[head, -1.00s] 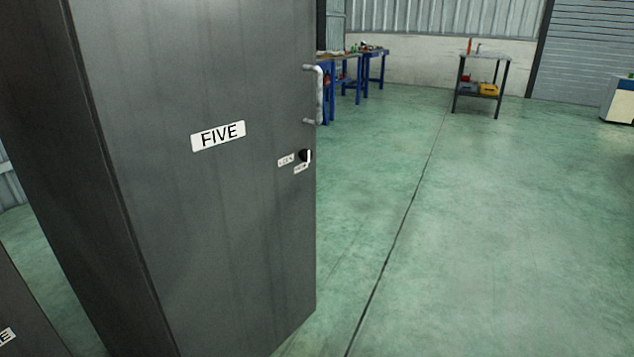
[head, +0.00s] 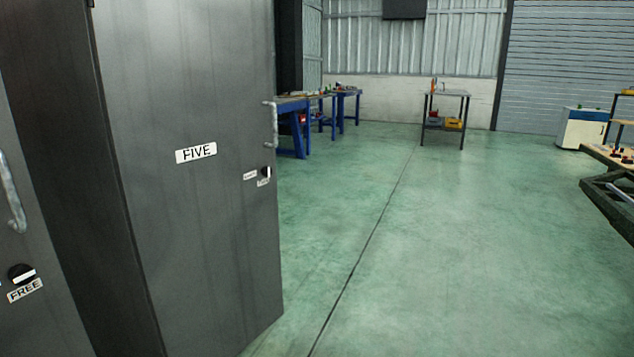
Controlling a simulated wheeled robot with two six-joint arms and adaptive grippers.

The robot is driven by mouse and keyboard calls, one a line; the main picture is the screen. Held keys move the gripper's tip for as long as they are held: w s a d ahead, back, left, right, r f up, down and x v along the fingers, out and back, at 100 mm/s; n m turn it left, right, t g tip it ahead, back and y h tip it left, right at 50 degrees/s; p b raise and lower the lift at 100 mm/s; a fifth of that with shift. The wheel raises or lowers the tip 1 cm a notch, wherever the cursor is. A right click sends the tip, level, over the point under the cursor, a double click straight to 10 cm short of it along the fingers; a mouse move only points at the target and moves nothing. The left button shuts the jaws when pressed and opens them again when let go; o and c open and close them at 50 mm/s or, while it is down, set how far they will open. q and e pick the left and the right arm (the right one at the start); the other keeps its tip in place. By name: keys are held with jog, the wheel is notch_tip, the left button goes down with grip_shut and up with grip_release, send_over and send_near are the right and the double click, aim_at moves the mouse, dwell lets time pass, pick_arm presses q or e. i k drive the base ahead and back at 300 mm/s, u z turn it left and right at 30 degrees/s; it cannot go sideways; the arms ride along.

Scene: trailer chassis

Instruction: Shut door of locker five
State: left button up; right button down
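The grey door of locker five (head: 190,230) fills the left part of the head view, with its outer face toward me. It carries a white FIVE label (head: 196,153). Its metal handle (head: 271,124) is at the right edge, with a black latch knob (head: 266,172) and two small labels below it. A hinge (head: 91,3) shows at the door's upper left edge. A dark upright panel (head: 75,200) runs along its left side. The locker's inside is hidden, and I cannot tell how far the door stands open. Neither of my grippers is in view.
Another grey door (head: 40,310) with a handle, knob and FREE label is close at the far left. Green floor (head: 430,250) is clear at the right. Blue workbenches (head: 292,125), a small table (head: 446,110) and a white cabinet (head: 582,128) stand farther back. A dark frame (head: 615,205) is at the right edge.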

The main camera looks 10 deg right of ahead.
aim_at(192, 111)
jog(key=z, duration=0.45)
jog(key=i, duration=1.9)
jog(key=u, duration=0.85)
